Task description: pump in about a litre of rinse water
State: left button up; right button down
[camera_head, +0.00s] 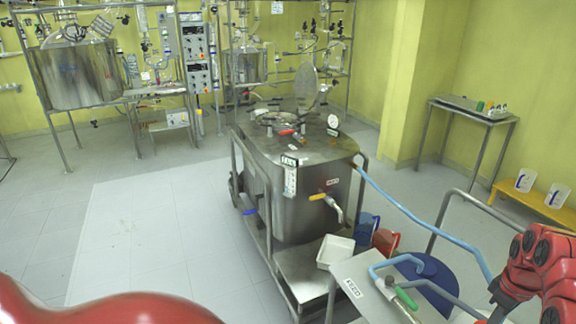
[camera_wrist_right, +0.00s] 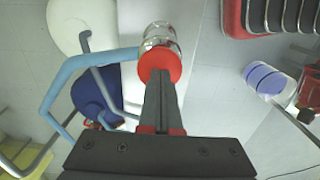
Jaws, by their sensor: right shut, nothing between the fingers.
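A steel tank (camera_head: 300,190) stands on a wheeled frame in the middle of the head view, its yellow-handled tap (camera_head: 322,198) on the front. A light blue hose (camera_head: 420,222) runs from its right side toward the lower right; a blue hose also shows in the wrist view (camera_wrist_right: 75,68). A labelled metal cart top (camera_head: 360,290) with a green-handled part (camera_head: 405,298) is at the lower front. My right gripper (camera_wrist_right: 160,88) is shut and empty, its tips at a red round knob (camera_wrist_right: 160,66) on a metal body; contact is unclear. My left gripper is out of view.
A blue drum (camera_head: 440,275) stands beside the cart; a blue jug (camera_head: 367,228), a red jug (camera_head: 386,242) and a white tray (camera_head: 335,251) are near the tank's front. A yellow bench (camera_head: 535,204) is at the right. The floor left of the tank is clear.

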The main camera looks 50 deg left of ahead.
jog(key=shift+r, duration=0.1)
notch_tip(320, 180, up, 8)
jog(key=p, duration=0.4)
jog(key=shift+r, duration=0.25)
notch_tip(320, 180, up, 6)
jog(key=p, duration=0.5)
jog(key=shift+p, duration=0.35)
jog(key=shift+w, duration=0.1)
